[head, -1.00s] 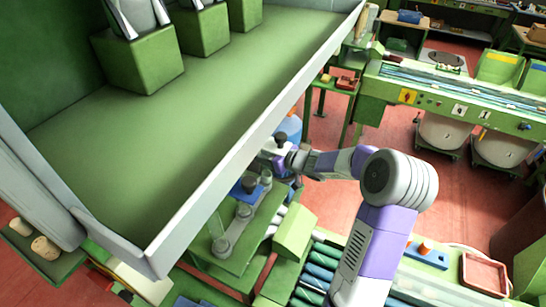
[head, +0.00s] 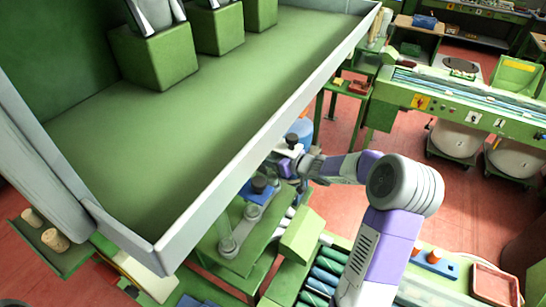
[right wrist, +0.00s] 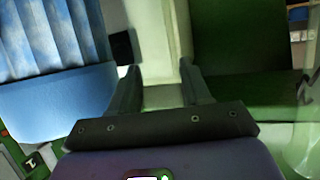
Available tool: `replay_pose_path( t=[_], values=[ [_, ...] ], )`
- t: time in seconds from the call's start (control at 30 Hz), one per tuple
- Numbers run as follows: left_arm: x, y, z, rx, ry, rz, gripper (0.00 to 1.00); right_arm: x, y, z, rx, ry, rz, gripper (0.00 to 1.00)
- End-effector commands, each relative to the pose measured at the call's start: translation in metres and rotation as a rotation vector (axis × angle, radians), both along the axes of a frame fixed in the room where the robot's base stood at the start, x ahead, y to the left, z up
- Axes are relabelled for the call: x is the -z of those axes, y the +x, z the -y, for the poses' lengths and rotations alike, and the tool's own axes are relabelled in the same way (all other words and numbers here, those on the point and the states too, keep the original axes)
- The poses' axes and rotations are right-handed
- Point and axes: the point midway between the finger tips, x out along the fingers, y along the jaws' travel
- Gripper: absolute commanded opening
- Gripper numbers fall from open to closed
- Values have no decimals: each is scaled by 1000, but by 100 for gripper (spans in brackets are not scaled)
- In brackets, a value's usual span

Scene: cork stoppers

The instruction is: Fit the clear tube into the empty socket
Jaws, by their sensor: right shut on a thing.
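My right gripper (head: 284,167) is at the far end of the green stand, partly behind the shelf's rim. In the right wrist view its two fingers (right wrist: 162,92) stand apart with a pale strip between them. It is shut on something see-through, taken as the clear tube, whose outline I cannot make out. The green stand (head: 262,238) carries a row of round grey fittings, the nearest (head: 229,246) at its left end. A dark knob (head: 259,184) stands close to my gripper. I cannot tell which fitting is the empty socket. My left gripper is out of view.
A large green shelf with a grey rim (head: 225,185) hangs over the left side and hides part of the stand. Corks (head: 55,239) lie on a green ledge at lower left. Blue-green rollers (head: 325,272) lie right of the stand. A green conveyor (head: 460,100) stands behind.

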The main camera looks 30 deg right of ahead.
Motion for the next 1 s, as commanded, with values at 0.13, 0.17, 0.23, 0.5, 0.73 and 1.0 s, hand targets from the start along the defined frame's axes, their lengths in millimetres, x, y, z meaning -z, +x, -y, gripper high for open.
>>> replay_pose_path(
  t=[0.13, 0.17, 0.23, 0.5, 0.73, 1.0],
  values=[
    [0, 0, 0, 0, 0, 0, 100, 0, 0, 0, 0, 0, 0, 16],
    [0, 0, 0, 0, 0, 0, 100, 0, 0, 0, 0, 0, 1, 16],
    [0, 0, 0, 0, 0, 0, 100, 0, 0, 0, 0, 0, 0, 16],
    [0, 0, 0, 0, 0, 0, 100, 0, 0, 0, 0, 0, 0, 16],
    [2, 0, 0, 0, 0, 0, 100, 3, 0, 0, 0, 0, 0, 16],
    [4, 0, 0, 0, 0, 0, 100, 7, 0, 0, 0, 0, 0, 16]
  ],
)
